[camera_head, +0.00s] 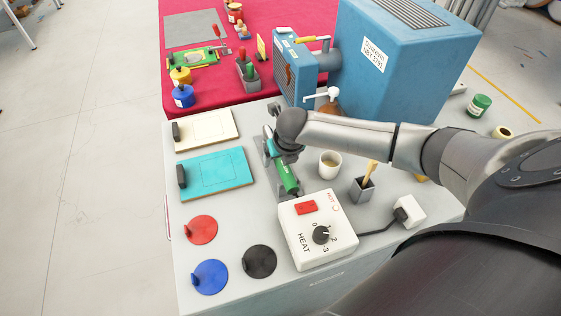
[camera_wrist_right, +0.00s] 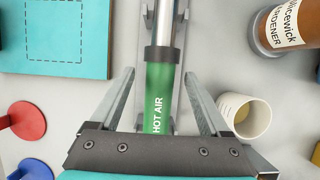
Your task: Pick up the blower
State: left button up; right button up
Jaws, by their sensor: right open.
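The blower is a green handle marked "HOT AIR" (camera_wrist_right: 160,97) with a metal tube at its far end. In the head view its green handle (camera_head: 287,178) lies on a grey stand (camera_head: 286,197) behind the heat control box. My right gripper (camera_head: 279,158) is over the blower, partly hidden by its own wrist. In the right wrist view the gripper (camera_wrist_right: 159,85) is open, with one finger on each side of the handle and gaps between. My left gripper does not show.
The white heat box (camera_head: 316,238) stands in front, with a cup (camera_head: 329,165) and grey holder (camera_head: 362,190) to the right. A teal board (camera_head: 215,172) and cream board (camera_head: 207,130) lie left. Red, blue and black discs lie front left. A brown bottle (camera_wrist_right: 290,25) stands near.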

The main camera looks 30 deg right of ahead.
jog(key=shift+c, duration=0.3)
jog(key=shift+r, duration=0.1)
grip_shut()
